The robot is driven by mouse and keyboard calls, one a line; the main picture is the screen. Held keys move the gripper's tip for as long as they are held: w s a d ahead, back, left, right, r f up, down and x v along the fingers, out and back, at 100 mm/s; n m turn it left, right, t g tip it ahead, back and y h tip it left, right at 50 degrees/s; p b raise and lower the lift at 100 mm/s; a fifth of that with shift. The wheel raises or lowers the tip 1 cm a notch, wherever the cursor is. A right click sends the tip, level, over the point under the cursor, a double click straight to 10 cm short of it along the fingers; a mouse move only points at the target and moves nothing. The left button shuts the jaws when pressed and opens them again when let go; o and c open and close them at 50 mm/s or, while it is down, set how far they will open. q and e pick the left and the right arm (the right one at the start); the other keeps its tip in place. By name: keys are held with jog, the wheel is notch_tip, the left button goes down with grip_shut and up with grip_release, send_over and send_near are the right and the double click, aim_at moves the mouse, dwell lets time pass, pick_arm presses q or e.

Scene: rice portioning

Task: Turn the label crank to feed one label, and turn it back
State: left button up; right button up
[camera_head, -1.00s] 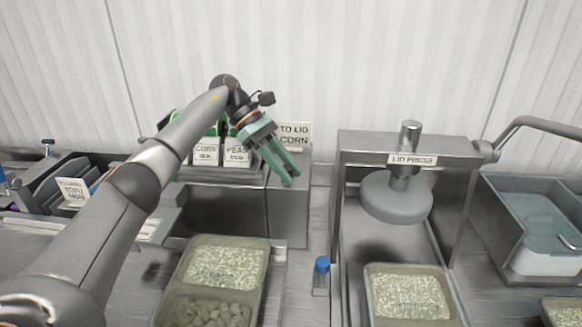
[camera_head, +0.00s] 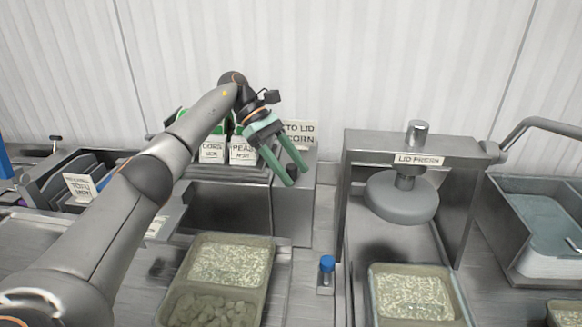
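My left gripper (camera_head: 296,175) has green fingers spread apart and points down over the right end of a grey metal unit (camera_head: 292,215) at the back. A small dark knob (camera_head: 292,172), possibly the crank handle, shows between its fingertips; I cannot tell whether a finger touches it. The rest of the crank is not clearly visible. The unit carries white label cards reading corn (camera_head: 211,152) and peas (camera_head: 243,152), partly behind my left arm. A "to lid corn" sign (camera_head: 300,133) stands behind the gripper. My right gripper is not in view.
A lid press (camera_head: 415,160) stands to the right, with a filled tray (camera_head: 372,295) below it. Another filled tray (camera_head: 270,262) sits in front of the unit. A small blue-capped item (camera_head: 327,264) stands between them. A tofu sign (camera_head: 80,187) is at left.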

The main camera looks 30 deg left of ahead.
aim_at(291, 166)
pick_arm(q)
jog(key=shift+r, duration=0.1)
jog(key=shift+r, duration=0.3)
notch_tip(291, 166, up, 3)
jog(key=shift+f, duration=0.2)
jog(key=s+d+r+b, duration=0.5)
jog(key=s+d+r, duration=0.2)
jog(key=s, duration=0.5)
jog(key=shift+r, duration=1.35)
jog(key=shift+s+d+f, duration=0.1)
jog(key=shift+s, duration=0.05)
